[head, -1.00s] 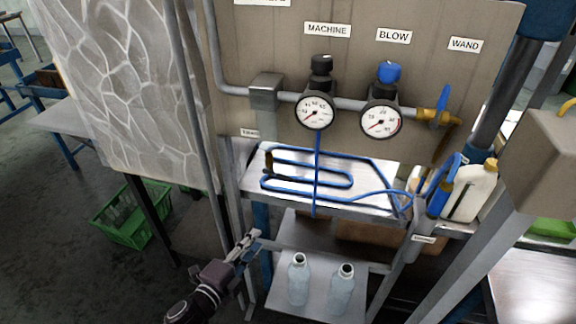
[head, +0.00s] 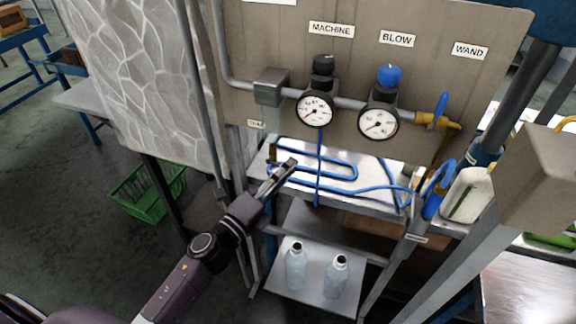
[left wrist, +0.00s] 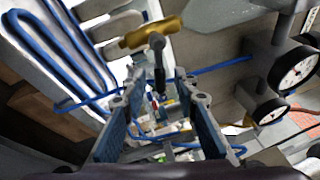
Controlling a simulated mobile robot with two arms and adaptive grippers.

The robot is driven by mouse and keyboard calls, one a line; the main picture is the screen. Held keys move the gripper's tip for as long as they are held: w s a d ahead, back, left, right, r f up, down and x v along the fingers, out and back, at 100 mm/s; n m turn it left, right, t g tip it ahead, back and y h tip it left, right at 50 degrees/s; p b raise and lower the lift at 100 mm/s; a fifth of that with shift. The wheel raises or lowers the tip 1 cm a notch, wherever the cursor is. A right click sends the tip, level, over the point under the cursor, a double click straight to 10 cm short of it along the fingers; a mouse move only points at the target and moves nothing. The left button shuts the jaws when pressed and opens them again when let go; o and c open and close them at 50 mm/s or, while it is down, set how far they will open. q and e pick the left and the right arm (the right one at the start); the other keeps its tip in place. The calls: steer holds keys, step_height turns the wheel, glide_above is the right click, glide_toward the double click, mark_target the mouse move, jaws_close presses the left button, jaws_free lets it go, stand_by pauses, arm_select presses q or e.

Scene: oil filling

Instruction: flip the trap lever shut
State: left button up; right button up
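The trap valve shows in the left wrist view as a brass body (left wrist: 150,33) with a dark trap lever (left wrist: 158,62) hanging from it. In the head view a small brass piece (head: 273,152) stands at the left end of the tray, under a small label. My left gripper (head: 284,172) is over the tray's left part, just beside that brass piece. In the left wrist view the left gripper (left wrist: 157,88) is open. The lever shows in the gap ahead of the two fingertips, and I cannot tell whether they touch it. My right gripper is not in view.
A metal tray (head: 372,203) with blue hose lies under two gauges (head: 314,109) (head: 378,124) on the panel. Two clear bottles (head: 296,268) (head: 337,277) stand on the lower shelf. A vertical pipe (head: 205,100) runs close left of my gripper. A white jug (head: 466,195) stands right.

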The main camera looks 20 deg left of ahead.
arm_select(q)
steer(key=shift+w+d, duration=0.15)
steer(key=shift+w, duration=0.25)
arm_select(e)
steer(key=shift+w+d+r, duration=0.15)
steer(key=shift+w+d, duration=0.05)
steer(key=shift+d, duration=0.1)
arm_select(q)
jaws_close()
steer(key=shift+r+n+t+b, duration=0.15)
steer(key=shift+n+t+b, duration=0.15)
steer(key=shift+n+b, duration=0.4)
steer(key=shift+d+r+n, duration=0.1)
steer(key=shift+r+n, duration=0.4)
steer(key=shift+n, duration=0.5)
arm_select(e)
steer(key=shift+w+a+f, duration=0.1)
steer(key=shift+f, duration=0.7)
